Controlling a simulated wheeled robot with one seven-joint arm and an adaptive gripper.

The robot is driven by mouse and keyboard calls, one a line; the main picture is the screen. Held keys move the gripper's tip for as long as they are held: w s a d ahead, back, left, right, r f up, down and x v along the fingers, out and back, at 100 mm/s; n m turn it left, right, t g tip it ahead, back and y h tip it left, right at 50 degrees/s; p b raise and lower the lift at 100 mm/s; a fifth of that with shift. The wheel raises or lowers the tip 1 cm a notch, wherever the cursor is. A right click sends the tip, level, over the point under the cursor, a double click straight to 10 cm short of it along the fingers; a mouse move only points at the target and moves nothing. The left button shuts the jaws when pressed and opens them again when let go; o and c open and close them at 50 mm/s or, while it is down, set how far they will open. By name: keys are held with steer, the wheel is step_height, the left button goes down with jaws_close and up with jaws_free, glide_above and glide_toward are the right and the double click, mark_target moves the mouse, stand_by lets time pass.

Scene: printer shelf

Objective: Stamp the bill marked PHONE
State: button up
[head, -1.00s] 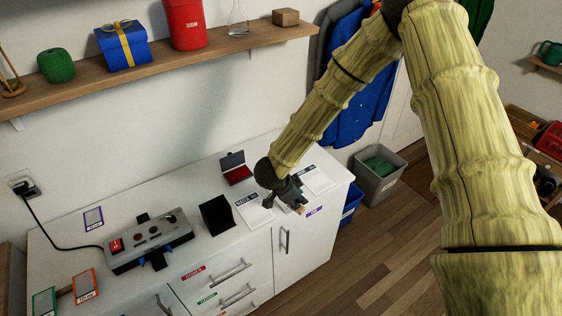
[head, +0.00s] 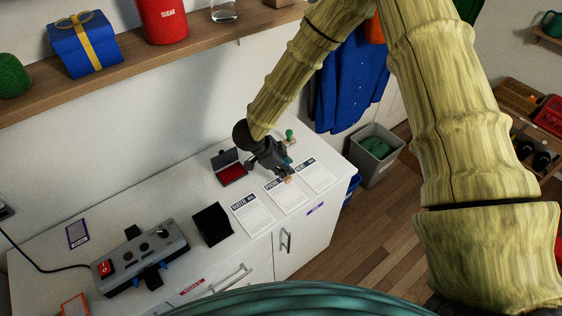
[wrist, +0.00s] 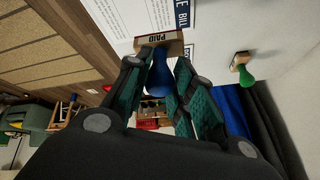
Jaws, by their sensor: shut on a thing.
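My gripper (head: 280,168) is shut on a stamp; in the wrist view the fingers (wrist: 165,85) hold its blue handle (wrist: 158,76). The stamp's wooden block (wrist: 159,42) is marked PAID and points away from the gripper; it also shows in the head view (head: 288,179). The PHONE bill (head: 288,199) is the middle of three white sheets on the counter. The stamp is over its upper part in the head view; I cannot tell whether it touches the paper. Part of a bill heading (wrist: 181,14) shows beyond the stamp. The red ink pad (head: 232,174) lies open behind, to the left.
The left bill (head: 254,216) and right bill (head: 317,174) flank the middle one. A green-handled stamp (head: 290,137) stands behind them; it also shows in the wrist view (wrist: 242,70). A black stand (head: 212,224) and grey device (head: 143,259) are left. A bin (head: 376,158) stands beyond the counter.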

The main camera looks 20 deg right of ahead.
steer(key=shift+s+a+f+b, duration=0.25)
steer(key=shift+f+b, duration=0.1)
steer(key=shift+b, duration=0.05)
steer(key=f+b, duration=0.1)
steer(key=f, duration=0.1)
steer(key=shift+w+a+f+b, duration=0.15)
steer(key=shift+w+f+b, duration=0.15)
steer(key=shift+b, duration=0.1)
steer(key=shift+s+f+b, duration=0.15)
steer(key=shift+f+b, duration=0.4)
steer(key=shift+f, duration=0.1)
steer(key=shift+f+b, duration=0.35)
steer(key=shift+f, duration=0.15)
steer(key=shift+f, duration=0.5)
stand_by(1.6)
steer(key=shift+r+p, duration=3.05)
steer(key=shift+r, duration=0.55)
